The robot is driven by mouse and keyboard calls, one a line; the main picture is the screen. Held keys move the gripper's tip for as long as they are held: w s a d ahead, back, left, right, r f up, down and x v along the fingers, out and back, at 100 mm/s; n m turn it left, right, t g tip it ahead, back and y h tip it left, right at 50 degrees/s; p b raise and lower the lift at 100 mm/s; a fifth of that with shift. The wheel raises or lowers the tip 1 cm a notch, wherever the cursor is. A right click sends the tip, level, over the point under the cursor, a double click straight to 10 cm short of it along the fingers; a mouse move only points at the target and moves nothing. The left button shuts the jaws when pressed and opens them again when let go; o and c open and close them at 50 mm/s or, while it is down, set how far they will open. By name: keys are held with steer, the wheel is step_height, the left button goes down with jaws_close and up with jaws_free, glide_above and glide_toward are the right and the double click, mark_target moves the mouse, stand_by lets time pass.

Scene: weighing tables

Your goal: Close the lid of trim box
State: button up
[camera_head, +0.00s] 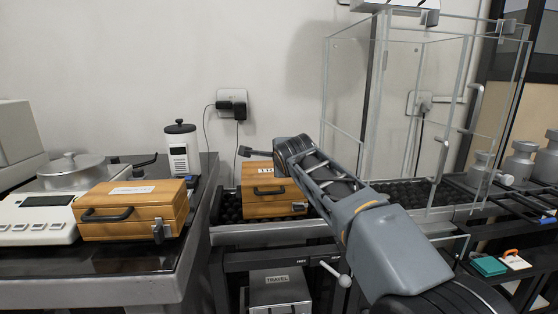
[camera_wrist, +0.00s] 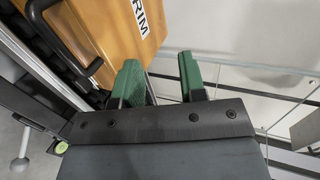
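The trim box (camera_head: 262,207) is a wooden case with a dark front handle, standing on the black roller bed in the middle of the head view. Its lid looks down or nearly down; I cannot tell whether it is fully shut. The label on top is partly hidden by my arm in the head view. The wrist view shows the box (camera_wrist: 165,22) at the upper left, with "RIM" readable and the handle beside it. My gripper (camera_wrist: 160,65) has two green fingers, apart with nothing between them, close beside the box. The head view hides the fingertips behind my arm.
Another wooden case (camera_head: 130,225) and a white scale (camera_head: 35,222) stand on the left table. A clear glass enclosure (camera_head: 345,100) stands behind and right of my arm. Metal weights (camera_head: 521,160) stand at far right. A box marked TRAVEL (camera_head: 278,296) sits below.

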steer(key=shift+s+a, duration=0.2)
steer(key=shift+a, duration=0.05)
steer(key=shift+s+r, duration=0.15)
steer(key=shift+s, duration=0.15)
steer(key=v, duration=1.2)
steer(key=shift+s+d+p, duration=0.3)
steer(key=shift+d+p, duration=0.05)
steer(key=shift+p, duration=0.1)
steer(key=shift+r, duration=0.1)
